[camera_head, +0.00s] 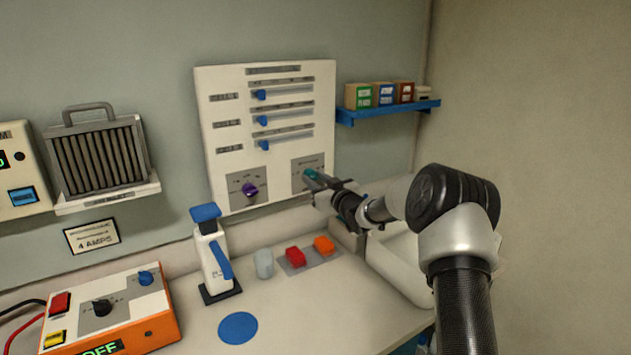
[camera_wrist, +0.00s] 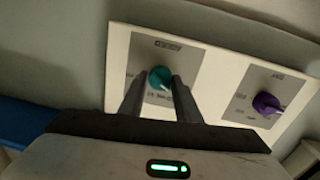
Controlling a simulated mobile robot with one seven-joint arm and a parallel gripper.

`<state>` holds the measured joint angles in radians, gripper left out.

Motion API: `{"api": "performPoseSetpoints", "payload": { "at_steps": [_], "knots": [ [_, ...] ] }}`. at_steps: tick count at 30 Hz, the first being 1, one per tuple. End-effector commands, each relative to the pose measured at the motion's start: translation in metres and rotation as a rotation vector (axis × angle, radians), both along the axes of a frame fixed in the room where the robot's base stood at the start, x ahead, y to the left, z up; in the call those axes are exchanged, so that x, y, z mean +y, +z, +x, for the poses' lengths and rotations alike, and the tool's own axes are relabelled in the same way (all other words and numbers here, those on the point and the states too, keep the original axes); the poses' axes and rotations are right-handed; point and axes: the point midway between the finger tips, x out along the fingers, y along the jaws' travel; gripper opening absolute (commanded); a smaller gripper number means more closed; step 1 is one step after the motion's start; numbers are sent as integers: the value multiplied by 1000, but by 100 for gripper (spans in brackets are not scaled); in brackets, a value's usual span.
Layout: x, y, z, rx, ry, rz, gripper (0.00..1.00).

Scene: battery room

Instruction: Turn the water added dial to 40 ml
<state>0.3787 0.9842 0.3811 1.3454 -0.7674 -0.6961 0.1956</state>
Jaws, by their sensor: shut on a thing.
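A white panel (camera_head: 230,110) on the wall carries two dials at its bottom and several blue sliders above. The teal dial (camera_wrist: 160,78) is on the grey plate at the panel's lower right in the head view. The fingers of my gripper (camera_wrist: 159,100) are on both sides of the teal dial and shut on it. In the head view my gripper (camera_head: 322,180) reaches the panel from the right and covers most of this dial. A purple dial (camera_head: 249,190) sits to its left; it also shows in the wrist view (camera_wrist: 266,103). The dial labels are too small to read.
A blue shelf (camera_head: 388,112) with small boxes is right of the panel. On the counter stand a white bottle with a blue top (camera_head: 213,255), a grey cylinder (camera_head: 264,264), red and orange blocks (camera_head: 296,256) and an orange box (camera_head: 160,325). A white basin is under my arm.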

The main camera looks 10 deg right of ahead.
Motion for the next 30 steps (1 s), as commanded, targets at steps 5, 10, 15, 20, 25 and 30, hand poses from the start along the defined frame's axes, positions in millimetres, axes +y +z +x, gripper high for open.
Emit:
{"api": "performPoseSetpoints", "payload": {
  "at_steps": [5, 10, 15, 20, 25, 30],
  "knots": [
    [0, 1, 0, 65, 1, 152, 8],
    [0, 1, 0, 129, 1, 302, 8],
    [0, 3, 0, 192, 0, 452, 8],
    [-1, 3, 0, 251, 0, 592, 8],
    [-1, 4, 0, 315, 0, 741, 8],
    [-1, 4, 0, 378, 1, 889, 8]
  ]
}}
